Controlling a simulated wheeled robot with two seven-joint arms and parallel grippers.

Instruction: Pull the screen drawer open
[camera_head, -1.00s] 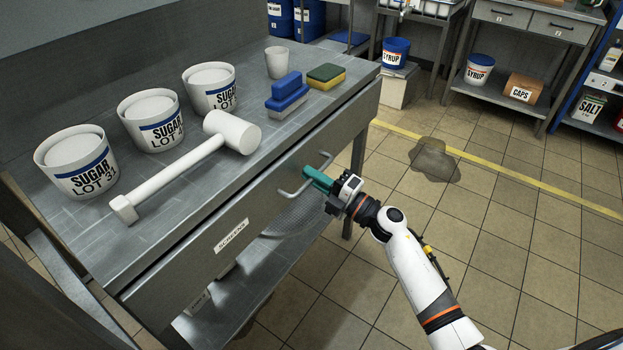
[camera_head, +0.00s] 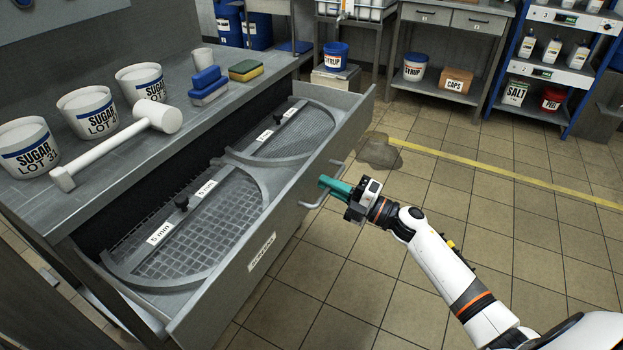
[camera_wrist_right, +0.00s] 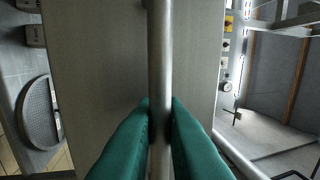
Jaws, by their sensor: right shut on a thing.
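The screen drawer (camera_head: 262,258) stands pulled out from under the steel bench, with its inside in view. Two round mesh screens lie in it: a coarse one (camera_head: 200,226) with 5 mm labels at the near end and a finer one (camera_head: 290,134) at the far end. My right gripper (camera_head: 330,186) is shut on the drawer's bar handle (camera_head: 308,204). In the right wrist view, its green fingers (camera_wrist_right: 159,125) close on both sides of the handle bar (camera_wrist_right: 159,60). My left gripper is not in view.
On the bench top (camera_head: 110,165) stand several sugar tubs (camera_head: 88,112), a white mallet (camera_head: 120,140), a blue brush (camera_head: 207,85) and a sponge (camera_head: 246,70). A dark puddle (camera_head: 379,152) lies on the floor. The tiles right of the drawer are otherwise clear.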

